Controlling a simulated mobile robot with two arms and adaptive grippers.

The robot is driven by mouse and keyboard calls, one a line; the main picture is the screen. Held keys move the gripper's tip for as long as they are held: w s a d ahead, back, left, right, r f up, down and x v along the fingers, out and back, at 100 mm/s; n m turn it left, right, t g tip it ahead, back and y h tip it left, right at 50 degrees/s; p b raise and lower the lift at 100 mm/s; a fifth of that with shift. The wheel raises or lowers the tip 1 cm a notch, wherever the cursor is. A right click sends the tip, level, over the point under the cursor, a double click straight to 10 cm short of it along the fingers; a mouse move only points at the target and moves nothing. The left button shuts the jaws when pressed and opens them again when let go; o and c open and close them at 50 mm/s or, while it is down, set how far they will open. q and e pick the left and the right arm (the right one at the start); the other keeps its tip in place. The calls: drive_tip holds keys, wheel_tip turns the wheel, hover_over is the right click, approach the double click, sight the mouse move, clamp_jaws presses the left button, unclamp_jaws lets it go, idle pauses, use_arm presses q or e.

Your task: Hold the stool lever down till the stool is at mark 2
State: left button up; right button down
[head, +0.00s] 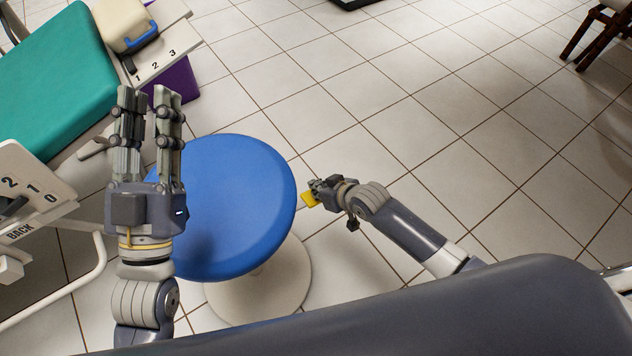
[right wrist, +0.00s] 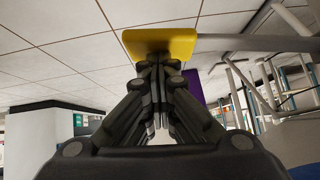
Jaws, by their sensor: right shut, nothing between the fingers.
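The round stool has a blue seat (head: 225,200) over a pale round base (head: 275,290). Its yellow lever paddle (head: 309,200) sticks out at the seat's right side. The paddle also shows at the top of the right wrist view (right wrist: 160,43), on a grey rod. My right gripper (head: 315,186) is shut and empty, its fingertips at the paddle and seemingly touching it. My left gripper (head: 150,92) is open and empty, with its fingers pointing up the picture, over the stool's left edge in view. I see no stool height mark; how far the paddle is pressed cannot be told.
A teal padded chair (head: 60,75) and a panel marked 1, 2, 3 (head: 160,58) stand at the upper left. A dark rounded surface (head: 430,310) fills the bottom right. Tiled floor (head: 450,120) is clear.

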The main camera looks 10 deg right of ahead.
drive_tip(key=shift+s+d+f, duration=0.15)
drive_tip(key=shift+s+f, duration=0.3)
drive_tip(key=shift+f, duration=0.05)
drive_tip(key=w+r+v, duration=0.1)
drive_tip(key=v, duration=1.1)
drive_tip(key=shift+a, duration=0.2)
idle(0.4)
